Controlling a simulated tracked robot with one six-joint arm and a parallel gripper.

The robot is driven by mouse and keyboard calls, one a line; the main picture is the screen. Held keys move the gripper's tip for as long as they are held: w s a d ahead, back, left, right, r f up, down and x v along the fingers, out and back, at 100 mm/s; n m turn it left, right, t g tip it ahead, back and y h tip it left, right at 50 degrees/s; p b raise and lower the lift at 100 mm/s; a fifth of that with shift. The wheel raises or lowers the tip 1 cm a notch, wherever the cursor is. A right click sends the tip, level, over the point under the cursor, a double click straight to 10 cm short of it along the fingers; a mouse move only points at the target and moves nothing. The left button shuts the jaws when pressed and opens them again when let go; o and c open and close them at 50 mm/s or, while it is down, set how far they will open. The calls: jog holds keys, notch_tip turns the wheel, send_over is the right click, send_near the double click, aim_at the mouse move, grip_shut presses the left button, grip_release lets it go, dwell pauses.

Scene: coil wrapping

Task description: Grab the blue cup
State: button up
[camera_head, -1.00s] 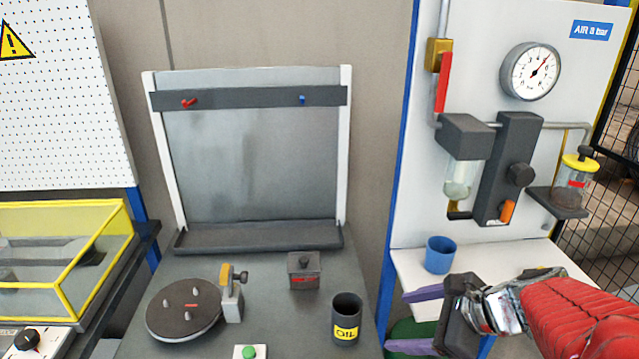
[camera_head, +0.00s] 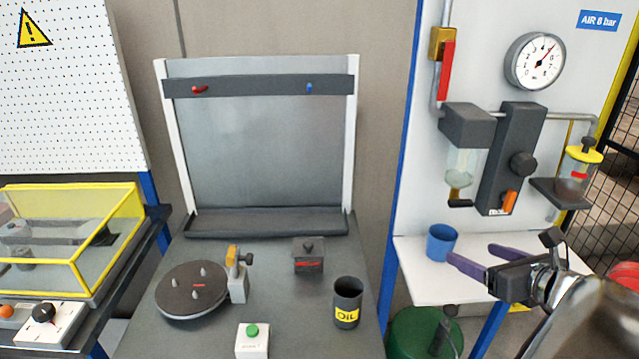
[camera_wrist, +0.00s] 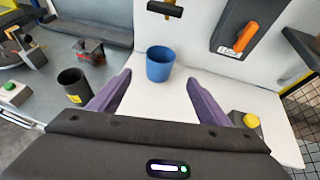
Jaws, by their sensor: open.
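The blue cup (camera_head: 441,243) stands upright on the white shelf on the right. It also shows in the wrist view (camera_wrist: 160,64), ahead of and between my purple fingers. My gripper (camera_head: 470,256) is open and empty. In the head view its fingers are over the shelf and point left, with one fingertip close to the cup's lower right side. In the wrist view (camera_wrist: 165,85) the fingers are spread wide and the cup is beyond their tips, apart from them. Nothing hides the cup in the wrist view.
The white shelf (camera_head: 425,285) is otherwise mostly clear. The air panel with its dark regulator (camera_head: 515,160) rises behind it. A black OIL cup (camera_head: 347,303) and a small dark box (camera_head: 308,257) stand on the grey bench to the left. A green drum (camera_head: 410,335) sits below.

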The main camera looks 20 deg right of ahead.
aim_at(451, 245)
jog(key=shift+x, duration=4.35)
jog(key=shift+x, duration=2.6)
jog(key=shift+s+a+f, duration=0.1)
jog(key=shift+a+f, duration=0.05)
jog(key=c, duration=1.2)
jog(key=shift+c, duration=0.2)
jog(key=shift+r, duration=0.2)
